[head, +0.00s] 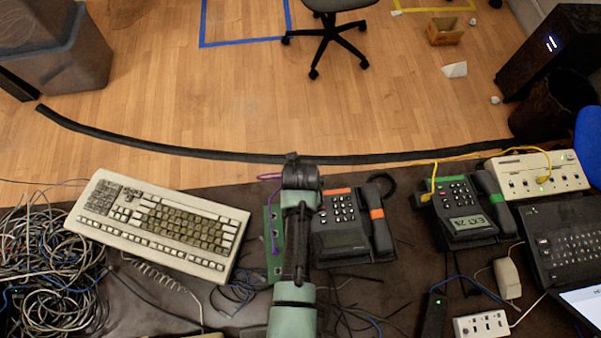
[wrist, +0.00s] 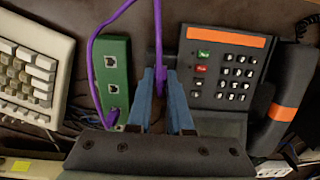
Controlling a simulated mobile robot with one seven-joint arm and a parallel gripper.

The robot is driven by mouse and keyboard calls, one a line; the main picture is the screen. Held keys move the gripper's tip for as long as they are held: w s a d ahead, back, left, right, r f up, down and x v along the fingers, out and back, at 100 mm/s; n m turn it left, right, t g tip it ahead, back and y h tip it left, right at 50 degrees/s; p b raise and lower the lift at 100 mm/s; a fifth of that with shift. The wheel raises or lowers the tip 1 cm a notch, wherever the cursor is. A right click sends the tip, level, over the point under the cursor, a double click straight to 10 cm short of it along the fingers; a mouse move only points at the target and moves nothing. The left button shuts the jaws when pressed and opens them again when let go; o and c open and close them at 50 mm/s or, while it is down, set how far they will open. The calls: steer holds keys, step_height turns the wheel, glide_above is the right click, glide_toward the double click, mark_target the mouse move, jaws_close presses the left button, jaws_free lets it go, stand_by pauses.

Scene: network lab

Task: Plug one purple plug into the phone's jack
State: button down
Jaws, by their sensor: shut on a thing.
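The phone with an orange strip (head: 343,235) sits on the dark table, just right of my arm; it fills the right of the wrist view (wrist: 228,75). My gripper (wrist: 166,76) is shut on a purple plug at the phone's left side. The plug is mostly hidden between the blue fingers. Its purple cable (wrist: 158,28) rises from the fingertips and loops left to a green socket box (wrist: 117,64), where the other end (wrist: 110,117) sits at the lowest socket. I cannot tell whether the held plug touches the phone's jack, which is not clearly visible.
A beige keyboard (head: 160,226) lies left of the green box. A second phone (head: 464,208) with a yellow cable and a beige multi-port box (head: 540,174) stand at right. Tangled cables (head: 50,250) cover the far left. Loose dark cables lie in front of the phone.

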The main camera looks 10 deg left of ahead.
steer(key=shift+f, duration=0.2)
steer(key=c, duration=0.8)
jaws_free()
steer(key=shift+o, duration=0.2)
step_height(320, 180, up, 13)
